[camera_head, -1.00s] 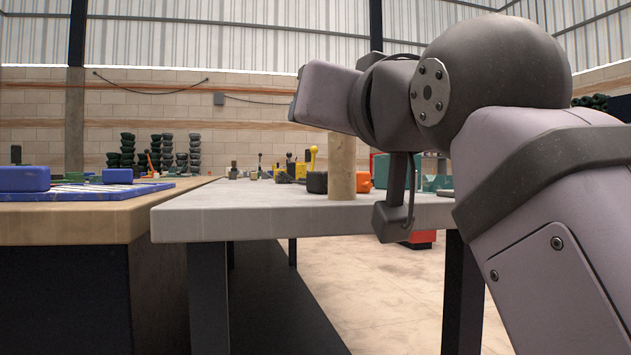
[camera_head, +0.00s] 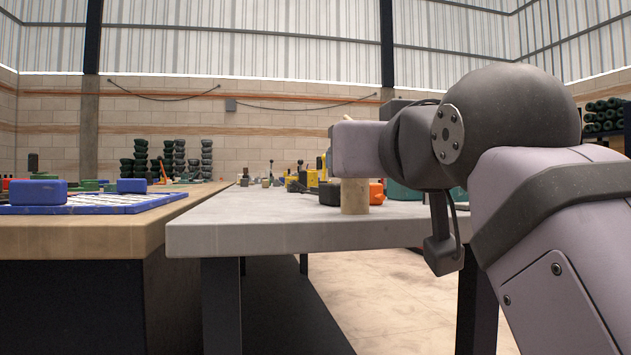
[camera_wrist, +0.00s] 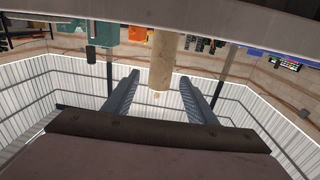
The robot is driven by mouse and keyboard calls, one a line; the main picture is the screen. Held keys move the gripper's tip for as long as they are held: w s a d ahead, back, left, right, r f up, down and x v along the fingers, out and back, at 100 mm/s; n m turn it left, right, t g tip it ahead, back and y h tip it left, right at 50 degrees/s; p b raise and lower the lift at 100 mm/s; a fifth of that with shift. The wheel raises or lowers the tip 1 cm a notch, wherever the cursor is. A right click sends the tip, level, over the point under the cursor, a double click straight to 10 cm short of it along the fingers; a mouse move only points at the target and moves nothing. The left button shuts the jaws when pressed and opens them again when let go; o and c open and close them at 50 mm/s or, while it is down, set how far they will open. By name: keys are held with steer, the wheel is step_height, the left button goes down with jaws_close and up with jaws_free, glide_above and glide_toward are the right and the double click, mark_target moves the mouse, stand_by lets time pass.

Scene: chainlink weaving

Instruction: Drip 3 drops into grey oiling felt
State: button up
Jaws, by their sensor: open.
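My gripper (camera_wrist: 158,76) shows in the wrist view with its two grey fingers spread apart, open and empty. A tan, wood-coloured cylinder (camera_wrist: 162,55) appears in the gap between the fingers; I see no finger touching it. In the head view the cylinder (camera_head: 354,197) stands upright on the grey table, and my wrist covers its upper part. The fingers are hidden there. I cannot make out the grey oiling felt or an oil dropper for certain in either view.
The grey table (camera_head: 235,230) holds a black box and an orange object (camera_head: 376,193) close behind the cylinder, with yellow items (camera_head: 312,178) farther back. A wooden bench (camera_head: 110,232) on the left carries a blue tray (camera_head: 150,203). The near left of the grey table is clear.

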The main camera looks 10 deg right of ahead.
mark_target(357, 214)
steer(key=w+p, duration=0.2)
steer(key=w, duration=0.1)
steer(key=shift+w+d+r, duration=0.1)
steer(key=shift+r, duration=0.1)
steer(key=shift+w+f+p, duration=0.2)
steer(key=shift+w+p, duration=0.2)
steer(key=shift+w, duration=0.2)
steer(key=c, duration=1.3)
